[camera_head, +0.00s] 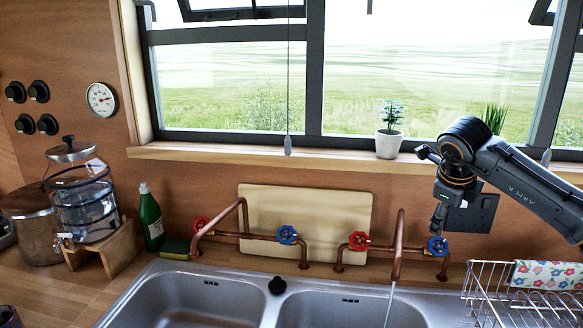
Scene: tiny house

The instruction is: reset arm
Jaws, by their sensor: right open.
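My right arm comes in from the right, and its gripper (438,222) points down just above the blue valve handle (438,246) of the right copper tap. I cannot tell whether the fingers touch the handle. The gripper looks small and dark, open, with nothing seen held in it. The right copper tap (398,245) also has a red valve handle (359,241), and a thin pale stream of water (389,305) runs from its spout into the right basin. My left gripper is not in view.
A double steel sink (268,312) fills the front. A wire dish rack (480,295) with a flowered cloth (546,275) stands at right. A potted plant (389,143) is on the windowsill near my arm. A green bottle (151,220) and glass dispenser (88,205) stand left.

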